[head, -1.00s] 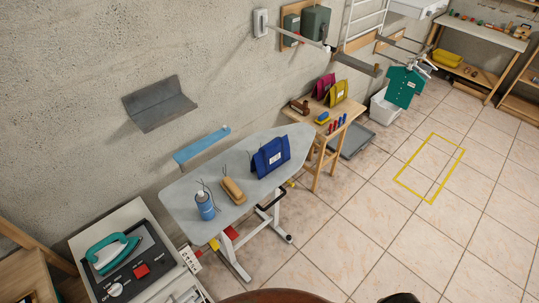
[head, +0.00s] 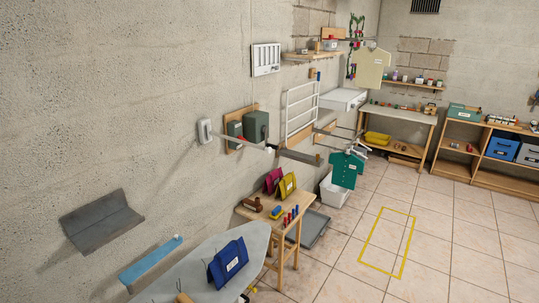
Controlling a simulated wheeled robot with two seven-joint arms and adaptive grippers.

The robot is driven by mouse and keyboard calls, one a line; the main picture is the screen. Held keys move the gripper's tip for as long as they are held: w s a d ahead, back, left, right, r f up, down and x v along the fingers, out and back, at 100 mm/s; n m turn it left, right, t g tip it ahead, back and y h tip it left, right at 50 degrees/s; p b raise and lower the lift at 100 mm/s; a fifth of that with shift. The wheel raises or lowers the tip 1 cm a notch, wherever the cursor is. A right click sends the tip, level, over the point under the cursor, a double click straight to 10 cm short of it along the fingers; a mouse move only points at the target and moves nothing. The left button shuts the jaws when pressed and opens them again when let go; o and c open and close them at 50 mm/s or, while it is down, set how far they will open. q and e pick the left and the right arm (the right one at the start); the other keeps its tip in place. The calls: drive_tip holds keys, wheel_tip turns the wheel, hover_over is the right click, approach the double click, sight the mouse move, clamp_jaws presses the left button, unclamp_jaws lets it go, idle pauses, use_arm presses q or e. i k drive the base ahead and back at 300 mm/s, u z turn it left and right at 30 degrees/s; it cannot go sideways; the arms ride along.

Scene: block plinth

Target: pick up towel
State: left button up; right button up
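I cannot tell for sure which thing is the towel. A blue, tent-shaped cloth-like item (head: 228,264) with a white label stands on the grey ironing board (head: 188,273) at the bottom. A magenta folded item (head: 273,180) and a yellow one (head: 288,186) with a label stand at the back of a small wooden table (head: 253,215). A green shirt-shaped piece (head: 346,171) hangs from a rail, and a cream one (head: 372,69) hangs further back. Neither of my grippers is in view.
A yellow floor outline (head: 387,242) marks clear tiled floor at the right. A white bin (head: 334,191) and a grey tray (head: 311,229) stand by the small table. A workbench (head: 398,116) and a shelf unit (head: 462,141) stand at the back. A blue ledge (head: 150,260) juts from the wall.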

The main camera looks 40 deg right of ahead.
sight(226, 264)
drive_tip(key=u, duration=0.4)
drive_tip(key=k, duration=0.35)
drive_tip(key=z, duration=1.25)
drive_tip(key=i, duration=1.45)
drive_tip(key=u, duration=0.85)
